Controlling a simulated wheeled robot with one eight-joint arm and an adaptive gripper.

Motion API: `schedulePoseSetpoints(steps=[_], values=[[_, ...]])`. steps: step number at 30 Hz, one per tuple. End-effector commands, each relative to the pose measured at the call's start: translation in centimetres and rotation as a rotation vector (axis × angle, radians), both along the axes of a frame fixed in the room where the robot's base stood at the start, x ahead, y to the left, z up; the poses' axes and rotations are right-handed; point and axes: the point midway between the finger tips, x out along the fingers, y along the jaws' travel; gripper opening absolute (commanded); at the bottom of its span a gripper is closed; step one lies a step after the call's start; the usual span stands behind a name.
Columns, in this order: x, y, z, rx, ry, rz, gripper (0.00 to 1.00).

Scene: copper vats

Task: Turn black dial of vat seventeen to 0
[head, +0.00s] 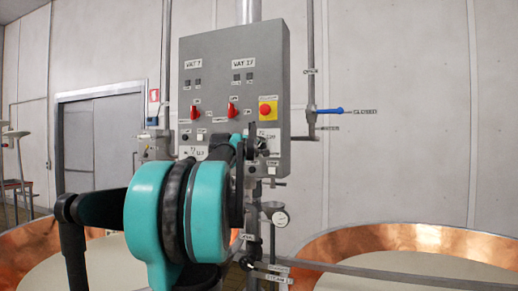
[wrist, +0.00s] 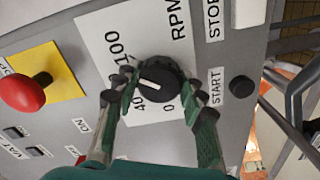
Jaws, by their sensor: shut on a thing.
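The black dial (wrist: 166,72) sits on a white plate marked RPM, 100, 40 and 0 in the wrist view. Its white pointer line lies on the dial's left part, across from neither the 0 nor the 100 exactly. My gripper (wrist: 157,82) is shut on the dial, one finger on each side. In the head view my gripper (head: 252,146) is at the lower right of the grey control box (head: 215,90), under the VAT 17 label (head: 243,63). My arm and fingers hide most of the dial there.
A red emergency button (wrist: 28,93) on a yellow plate is left of the dial in the wrist view. A black START button (wrist: 241,87) is to its right. Copper vats (head: 400,240) stand below the box. A blue-handled valve (head: 330,110) is at the right.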

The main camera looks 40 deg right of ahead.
Motion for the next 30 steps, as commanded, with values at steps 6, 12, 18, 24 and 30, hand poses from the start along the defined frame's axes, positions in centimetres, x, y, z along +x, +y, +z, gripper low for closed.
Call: schedulePoseSetpoints(steps=[6, 12, 18, 24, 30], values=[[0.01, 0.01, -0.03, -0.085, 0.163, 0.0, 0.11], [0.01, 0.02, -0.04, -0.173, 0.333, 0.0, 0.11], [0.0, 0.02, -0.04, -0.26, 0.503, 0.0, 0.11], [0.0, 0.02, -0.05, -0.347, 0.67, 0.0, 0.11], [0.0, 0.02, -0.05, -0.435, 0.839, 0.0, 0.11]])
